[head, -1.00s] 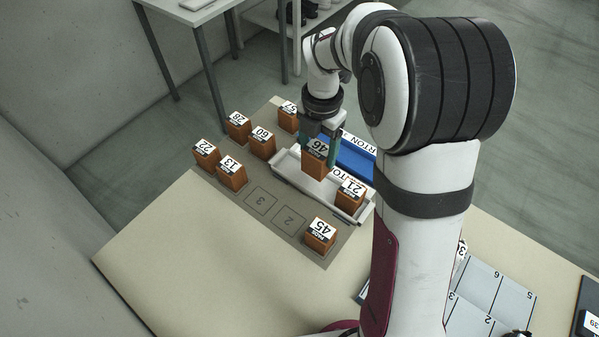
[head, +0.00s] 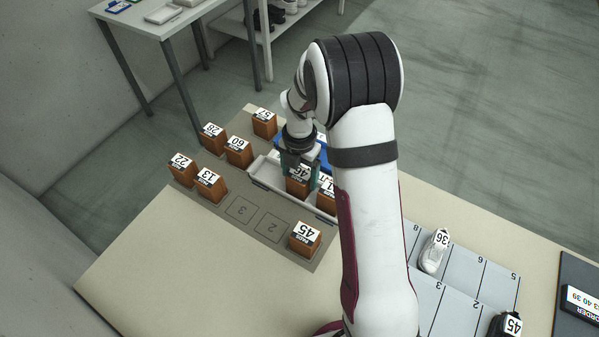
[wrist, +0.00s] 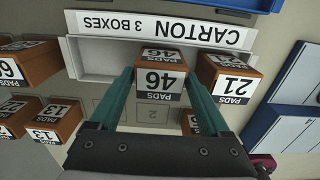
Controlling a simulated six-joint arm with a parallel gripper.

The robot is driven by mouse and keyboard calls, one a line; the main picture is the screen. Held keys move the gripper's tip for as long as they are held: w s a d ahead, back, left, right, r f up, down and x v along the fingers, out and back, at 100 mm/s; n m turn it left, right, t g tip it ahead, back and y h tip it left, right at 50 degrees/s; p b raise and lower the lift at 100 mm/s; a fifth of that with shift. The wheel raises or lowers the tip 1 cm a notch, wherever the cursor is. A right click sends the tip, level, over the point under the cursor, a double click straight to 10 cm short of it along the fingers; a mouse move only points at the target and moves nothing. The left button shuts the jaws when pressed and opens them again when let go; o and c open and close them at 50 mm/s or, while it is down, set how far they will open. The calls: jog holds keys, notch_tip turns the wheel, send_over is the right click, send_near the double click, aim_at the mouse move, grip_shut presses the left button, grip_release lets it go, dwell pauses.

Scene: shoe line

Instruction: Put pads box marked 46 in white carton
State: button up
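The brown pads box marked 46 (head: 297,185) is between the fingers of my gripper (head: 299,172). In the wrist view the box (wrist: 160,78) shows its white 46 label, with a green finger close against each side. My gripper (wrist: 160,80) looks shut on it. The box is upright at the white carton (head: 268,184), beside the box marked 21 (head: 326,196), which stands in the carton's right end. The carton, labelled for 3 boxes, also shows in the wrist view (wrist: 95,58). Its left part is empty. I cannot tell whether box 46 touches the carton floor.
Boxes marked 57 (head: 264,124), 28 (head: 213,139), 60 (head: 239,152), 22 (head: 182,170), 13 (head: 210,185) and 45 (head: 305,238) stand on the grey mat around the carton. A blue carton (head: 322,160) lies behind. Numbered panels with shoes (head: 435,250) are at right.

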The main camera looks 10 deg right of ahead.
aim_at(299, 174)
jog(key=shift+o, duration=1)
notch_tip(299, 174, up, 12)
jog(key=s+a+r+m+y, duration=0.1)
jog(key=s+a+r+m, duration=0.1)
jog(key=s+m, duration=1.2)
jog(key=s+a+r+m, duration=0.2)
jog(key=s+r+m, duration=0.1)
jog(key=s+m, duration=1)
jog(key=m, duration=0.5)
jog(key=shift+s+a+m+y, duration=0.25)
jog(key=shift+s+m+y, duration=0.05)
jog(key=shift+s+y, duration=0.1)
